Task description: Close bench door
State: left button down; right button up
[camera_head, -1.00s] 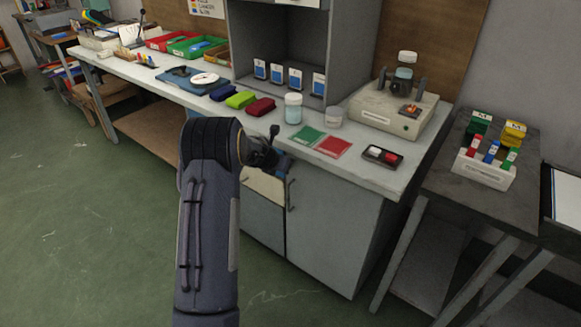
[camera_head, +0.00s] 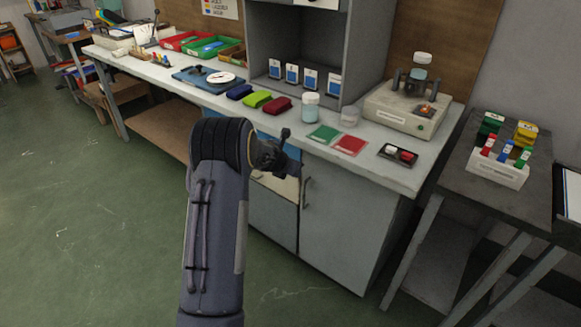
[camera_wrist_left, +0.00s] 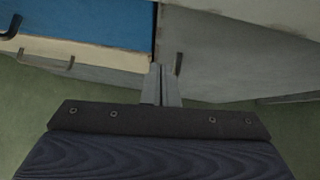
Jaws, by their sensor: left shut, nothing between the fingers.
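The bench door (camera_head: 343,230) is a grey panel at the right front of the bench, with a dark upright handle (camera_head: 306,191) near its left edge. It looks flush or nearly flush with the bench front; I cannot tell if a small gap is left. My left gripper (camera_head: 296,167) is above and left of that handle, partly hidden by my own arm. In the left wrist view the door (camera_wrist_left: 235,60) fills the right, and my left gripper (camera_wrist_left: 161,70) is shut and empty at the seam beside the handle (camera_wrist_left: 178,63). Contact is unclear. My right gripper is out of view.
Left of the door are a blue drawer (camera_wrist_left: 100,22), a cream drawer (camera_wrist_left: 85,53) and a grey front (camera_head: 272,217). The worktop (camera_head: 370,170) above carries jars, cloths and a device (camera_head: 405,108). A side table (camera_head: 465,200) stands right. Green floor lies open left.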

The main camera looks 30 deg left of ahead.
pick_arm(q)
jog(key=p+v, duration=0.1)
jog(key=v, duration=0.8)
jog(key=shift+s+a+r, duration=0.25)
jog(key=shift+s+a, duration=0.05)
jog(key=shift+a, duration=0.15)
jog(key=shift+r, duration=0.1)
jog(key=s+d+r+n+t+y, duration=0.1)
jog(key=s+r+n+y, duration=0.1)
jog(key=s+r+n, duration=0.6)
jog(key=s+r+n+t+y, duration=0.15)
jog(key=r+n, duration=0.35)
jog(key=n, duration=0.6)
jog(key=s+d+f+n+g+h, duration=0.2)
jog(key=s+d+n+g+h, duration=0.15)
jog(key=s+d+n, duration=0.7)
jog(key=s+d+f+n+g+h, duration=0.2)
jog(key=s+d+f+n+h, duration=0.15)
jog(key=s+d+n, duration=0.7)
jog(key=s+d+r+m+p, duration=0.2)
jog(key=s+r+p, duration=0.1)
jog(key=r+p, duration=1)
jog(key=shift+s+m, duration=0.3)
jog(key=shift+s, duration=0.1)
